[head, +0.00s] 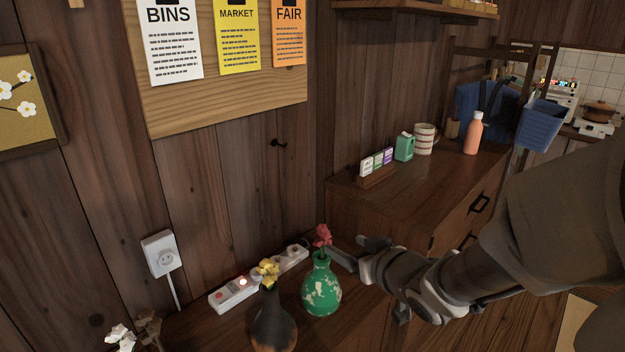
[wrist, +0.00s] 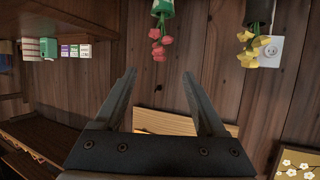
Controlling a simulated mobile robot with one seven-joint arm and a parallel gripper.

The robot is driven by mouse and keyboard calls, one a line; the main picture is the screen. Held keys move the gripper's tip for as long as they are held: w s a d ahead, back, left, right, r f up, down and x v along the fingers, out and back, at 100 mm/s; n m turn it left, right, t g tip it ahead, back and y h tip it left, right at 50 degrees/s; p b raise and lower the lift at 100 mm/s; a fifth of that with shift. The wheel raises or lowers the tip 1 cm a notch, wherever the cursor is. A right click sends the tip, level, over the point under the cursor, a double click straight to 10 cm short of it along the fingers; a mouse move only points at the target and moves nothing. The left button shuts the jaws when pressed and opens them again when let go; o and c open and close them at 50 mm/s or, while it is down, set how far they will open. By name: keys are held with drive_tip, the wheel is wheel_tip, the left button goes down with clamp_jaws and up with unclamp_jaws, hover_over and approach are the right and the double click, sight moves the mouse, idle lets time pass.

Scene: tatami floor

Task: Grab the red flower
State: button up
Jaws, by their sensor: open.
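The red flower (head: 322,236) stands in a green vase (head: 321,286) with pale patches, on the wooden surface by the wall. In the wrist view, which is upside down, the red flower (wrist: 160,42) has several blooms and lies beyond the fingertips, roughly centred between them. My gripper (head: 346,247) is just right of the flower in the head view. In the wrist view its two fingers (wrist: 159,73) are spread with nothing between them. Whether a finger touches the flower or vase, I cannot tell.
A dark vase (head: 273,322) with yellow flowers (head: 267,271) stands left of the green vase. A white power strip (head: 232,292) lies behind them along the wall. White flowers (head: 121,336) are at lower left. A cabinet (head: 400,192) with a mug and bottle stands behind my arm.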

sight(327, 235)
drive_tip(key=p+x, duration=0.1)
drive_tip(key=x, duration=1)
drive_tip(key=shift+w+d+f+p, duration=0.15)
drive_tip(key=shift+f+p, duration=0.1)
drive_tip(key=shift+p, duration=0.05)
drive_tip(key=x, duration=0.4)
drive_tip(key=shift+f, duration=0.3)
drive_tip(key=shift+w+a+f, duration=0.2)
drive_tip(key=shift+w+a, duration=0.05)
drive_tip(key=shift+w, duration=0.05)
clamp_jaws()
